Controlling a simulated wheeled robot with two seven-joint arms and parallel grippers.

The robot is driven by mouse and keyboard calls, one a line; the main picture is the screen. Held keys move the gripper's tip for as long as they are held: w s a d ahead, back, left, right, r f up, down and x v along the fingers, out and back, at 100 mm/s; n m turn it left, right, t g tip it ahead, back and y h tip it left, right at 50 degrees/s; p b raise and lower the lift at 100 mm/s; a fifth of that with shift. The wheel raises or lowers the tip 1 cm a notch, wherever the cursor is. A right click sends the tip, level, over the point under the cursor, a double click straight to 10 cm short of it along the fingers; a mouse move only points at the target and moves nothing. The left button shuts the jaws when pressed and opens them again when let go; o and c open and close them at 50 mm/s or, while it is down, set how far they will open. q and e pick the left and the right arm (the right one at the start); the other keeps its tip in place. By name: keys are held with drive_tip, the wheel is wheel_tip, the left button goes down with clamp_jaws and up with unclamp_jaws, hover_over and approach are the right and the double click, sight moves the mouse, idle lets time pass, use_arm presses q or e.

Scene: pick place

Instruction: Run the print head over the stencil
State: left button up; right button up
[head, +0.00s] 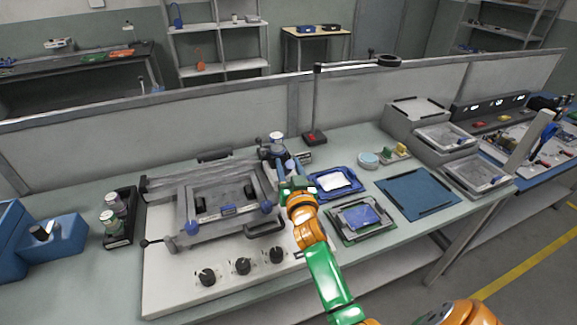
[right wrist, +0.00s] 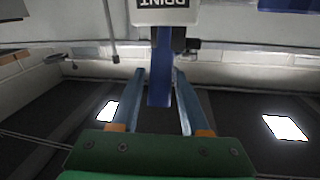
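The grey stencil frame (head: 181,212) lies on the white printer base (head: 165,285), left of centre in the head view. The print head (head: 272,152) is at the frame's far right corner, partly hidden by my right gripper (head: 283,168). In the right wrist view, the head's white block marked PRINT (right wrist: 165,12) is above a blue upright handle (right wrist: 160,80). My right gripper's two fingers (right wrist: 160,88) stand on either side of this handle, with narrow gaps showing. My left gripper is out of view.
Knobs (head: 243,266) line the base's front. Blue trays (head: 318,192) and a blue mat (head: 415,194) lie right. A dark post (head: 317,100) rises behind the printer.

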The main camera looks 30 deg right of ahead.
clamp_jaws()
idle(1.2)
